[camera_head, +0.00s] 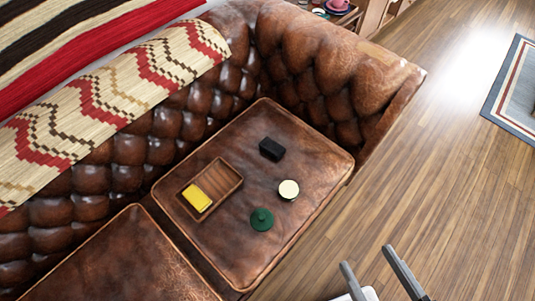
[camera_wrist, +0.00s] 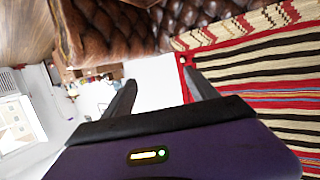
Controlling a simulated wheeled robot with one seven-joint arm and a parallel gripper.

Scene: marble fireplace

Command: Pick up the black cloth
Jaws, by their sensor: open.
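The black cloth (camera_head: 271,149) shows as a small dark folded block on the brown leather sofa seat (camera_head: 222,245), towards its back right. My gripper (camera_head: 367,258) is at the bottom of the head view, right of the seat and well apart from the cloth. Its two fingers are spread with nothing between them. In the wrist view my gripper (camera_wrist: 163,88) also shows open and empty, with sofa, rug and wall behind it. The black cloth does not show in the wrist view.
On the same seat are a wooden tray (camera_head: 229,175) holding a yellow folded item (camera_head: 196,198), a pale round-topped item (camera_head: 289,189) and a green round item (camera_head: 262,219). The tufted sofa arm (camera_head: 335,65) rises behind. Wooden floor (camera_head: 450,190) at right is clear.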

